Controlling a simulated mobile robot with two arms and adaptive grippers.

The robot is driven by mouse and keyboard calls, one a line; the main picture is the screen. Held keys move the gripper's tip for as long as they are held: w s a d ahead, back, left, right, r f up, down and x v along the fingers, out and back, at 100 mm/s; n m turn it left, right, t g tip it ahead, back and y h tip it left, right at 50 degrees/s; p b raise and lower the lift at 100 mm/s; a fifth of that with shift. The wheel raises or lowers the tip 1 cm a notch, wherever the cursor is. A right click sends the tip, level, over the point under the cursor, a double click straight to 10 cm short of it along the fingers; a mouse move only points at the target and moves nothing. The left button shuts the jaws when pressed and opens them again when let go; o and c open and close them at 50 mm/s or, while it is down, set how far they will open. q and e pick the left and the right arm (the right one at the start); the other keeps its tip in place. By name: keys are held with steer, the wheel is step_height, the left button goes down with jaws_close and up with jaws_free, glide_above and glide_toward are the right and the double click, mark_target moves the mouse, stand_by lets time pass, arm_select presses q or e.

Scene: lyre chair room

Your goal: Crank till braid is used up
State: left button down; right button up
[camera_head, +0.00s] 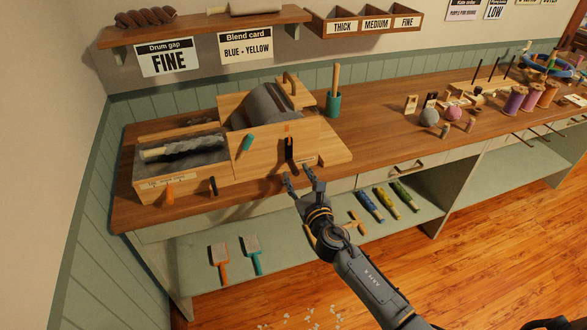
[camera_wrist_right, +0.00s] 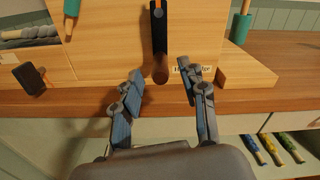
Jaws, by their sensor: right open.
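The wooden drum carder (camera_head: 262,160) with its grey drum (camera_head: 265,105) stands on the bench at the left. A black crank arm (camera_head: 289,146) hangs down its front; in the wrist view the crank (camera_wrist_right: 159,30) ends in a brown knob (camera_wrist_right: 160,73). A pale grey fibre braid (camera_head: 190,146) lies in the carder's left feed tray. My right gripper (camera_head: 304,184) is open and empty in front of the crank. In the wrist view its fingers (camera_wrist_right: 162,82) stand apart on either side below the knob, apparently not touching it. My left gripper is out of view.
Spools (camera_head: 513,100) stand at the right.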

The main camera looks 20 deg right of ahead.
steer(key=shift+w+b, duration=0.35)
steer(key=shift+w, duration=1.45)
steer(key=shift+c, duration=0.3)
jaws_close()
